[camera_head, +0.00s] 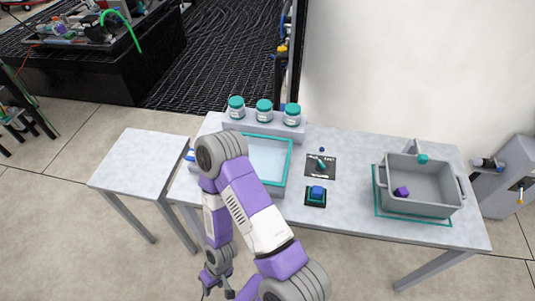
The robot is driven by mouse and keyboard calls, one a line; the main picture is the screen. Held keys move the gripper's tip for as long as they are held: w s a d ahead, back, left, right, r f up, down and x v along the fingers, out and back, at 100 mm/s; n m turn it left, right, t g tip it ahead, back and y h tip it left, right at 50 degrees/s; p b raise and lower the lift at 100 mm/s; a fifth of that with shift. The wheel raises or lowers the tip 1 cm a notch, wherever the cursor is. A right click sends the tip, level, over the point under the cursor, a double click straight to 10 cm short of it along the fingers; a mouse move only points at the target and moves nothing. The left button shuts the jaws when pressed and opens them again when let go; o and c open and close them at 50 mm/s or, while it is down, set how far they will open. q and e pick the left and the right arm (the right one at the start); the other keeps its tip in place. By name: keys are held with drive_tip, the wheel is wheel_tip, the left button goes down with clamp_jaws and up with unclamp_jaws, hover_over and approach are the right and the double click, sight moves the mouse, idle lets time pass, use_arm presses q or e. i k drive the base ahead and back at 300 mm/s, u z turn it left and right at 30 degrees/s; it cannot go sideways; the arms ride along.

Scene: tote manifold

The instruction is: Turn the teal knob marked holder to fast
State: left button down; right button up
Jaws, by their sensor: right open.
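A teal knob (322,164) sits on a dark square plate (312,174) near the middle of the table. Pale markings show on the plate, but they are too small to read, so I cannot tell the knob's setting. A second small teal part (422,158) shows on a grey fitting at the back of the grey tote. I cannot read a holder mark on either. My right gripper (217,290) hangs low in front of the table, at the bottom edge, open and well away from the knob. My left gripper is out of view.
A grey tote (420,207) with a purple block (401,191) stands at the right. Teal-lidded jars (264,111) stand on a rack at the back left. A teal-rimmed tray (286,168) is partly behind my arm. A blue button (317,191) sits below the knob plate.

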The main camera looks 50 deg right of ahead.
sight(320, 166)
drive_tip(key=u, duration=0.5)
drive_tip(key=k, duration=0.9)
drive_tip(key=z, duration=1)
